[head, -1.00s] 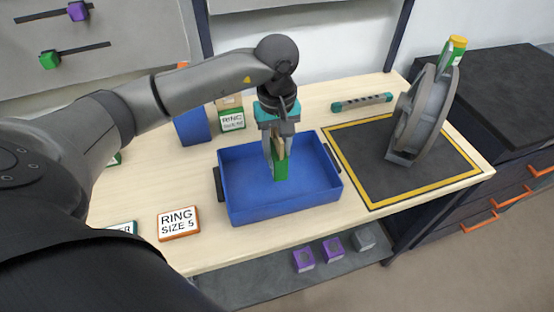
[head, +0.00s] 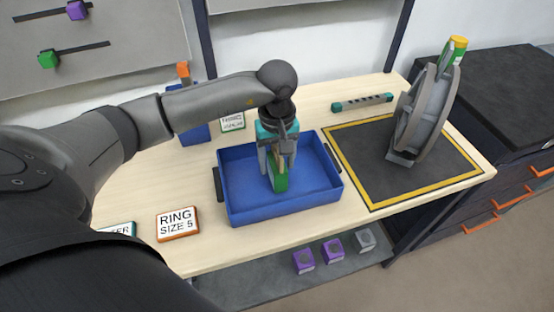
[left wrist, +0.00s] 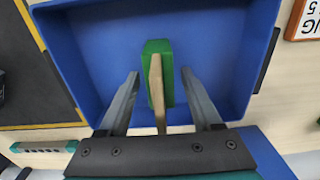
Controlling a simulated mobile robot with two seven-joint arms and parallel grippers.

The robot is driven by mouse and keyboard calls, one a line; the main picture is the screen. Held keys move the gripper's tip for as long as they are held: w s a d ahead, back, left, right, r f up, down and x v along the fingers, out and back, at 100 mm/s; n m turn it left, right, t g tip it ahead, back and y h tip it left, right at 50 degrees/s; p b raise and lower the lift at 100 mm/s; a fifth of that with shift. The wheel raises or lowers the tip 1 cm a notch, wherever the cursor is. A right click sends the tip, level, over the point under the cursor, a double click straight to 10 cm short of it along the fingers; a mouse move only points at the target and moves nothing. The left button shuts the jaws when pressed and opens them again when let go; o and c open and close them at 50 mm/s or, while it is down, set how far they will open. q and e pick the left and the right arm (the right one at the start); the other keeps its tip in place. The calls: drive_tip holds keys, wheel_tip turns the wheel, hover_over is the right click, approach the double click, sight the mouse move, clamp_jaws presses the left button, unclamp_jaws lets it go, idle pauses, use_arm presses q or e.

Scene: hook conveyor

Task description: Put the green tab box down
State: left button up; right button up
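The green tab box (head: 279,183) stands in the blue tray (head: 238,213), with its tan tab upward. It also shows in the left wrist view (left wrist: 160,47), where its tan tab (left wrist: 157,95) lies between the fingers. My left gripper (head: 278,168) is open around the tab, with a gap on each side in the left wrist view (left wrist: 160,74). The box appears to rest on the tray floor, though its underside is hidden. My right gripper is not in view.
A "RING SIZE 5" sign (head: 178,224) lies left of the tray. A grey wheel-like fixture (head: 424,115) stands on the yellow-edged black mat (head: 366,170). A teal-ended bar (head: 362,102) lies behind. The tray floor around the box is clear.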

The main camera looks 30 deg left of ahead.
use_arm(q)
wheel_tip(320, 180, up, 12)
drive_tip(key=shift+r+p, duration=0.15)
drive_tip(key=shift+p, duration=0.3)
idle(0.4)
